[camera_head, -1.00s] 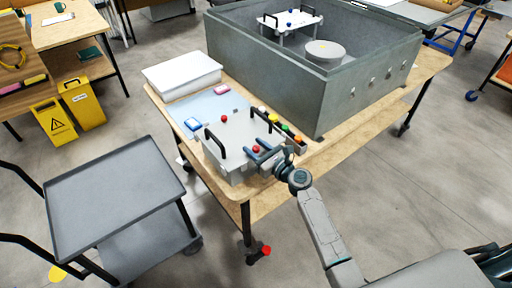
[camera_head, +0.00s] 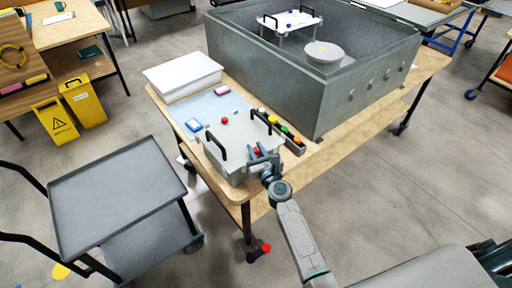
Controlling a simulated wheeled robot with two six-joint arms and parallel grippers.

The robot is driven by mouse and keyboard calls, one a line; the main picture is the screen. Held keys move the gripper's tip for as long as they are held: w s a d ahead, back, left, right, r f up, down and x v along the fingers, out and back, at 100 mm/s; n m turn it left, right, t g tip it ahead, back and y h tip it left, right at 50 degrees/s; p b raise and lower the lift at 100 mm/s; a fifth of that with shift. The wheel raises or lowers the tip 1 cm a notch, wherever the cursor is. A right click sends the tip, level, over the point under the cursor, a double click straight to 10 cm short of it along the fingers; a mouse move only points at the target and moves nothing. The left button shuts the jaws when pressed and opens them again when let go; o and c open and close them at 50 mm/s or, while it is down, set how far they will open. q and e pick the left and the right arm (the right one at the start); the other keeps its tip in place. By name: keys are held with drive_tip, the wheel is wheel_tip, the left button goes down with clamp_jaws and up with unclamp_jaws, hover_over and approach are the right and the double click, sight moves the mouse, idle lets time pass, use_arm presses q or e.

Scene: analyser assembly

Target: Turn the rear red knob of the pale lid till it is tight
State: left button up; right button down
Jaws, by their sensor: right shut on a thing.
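The pale lid (camera_head: 238,146) lies on the near left end of the wooden table, with two black handles on it. One red knob (camera_head: 225,120) stands free at its far side. A second red knob (camera_head: 256,152) is at the near right side, between the fingers of my right gripper (camera_head: 261,154). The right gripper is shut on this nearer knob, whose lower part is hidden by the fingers. My left gripper is out of view.
A narrow tray with coloured caps (camera_head: 285,130) lies just right of the lid. A large grey housing (camera_head: 340,95) stands behind it. A white box (camera_head: 182,76) and a pale blue mat (camera_head: 205,106) are at the left. A grey cart (camera_head: 115,195) stands left of the table.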

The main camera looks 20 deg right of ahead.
drive_tip(key=shift+h, duration=0.3)
drive_tip(key=c, duration=1.3)
unclamp_jaws()
drive_tip(key=shift+o, duration=0.2)
drive_tip(key=s, duration=1)
drive_tip(key=shift+s+d, duration=0.3)
drive_tip(key=shift+s, duration=0.1)
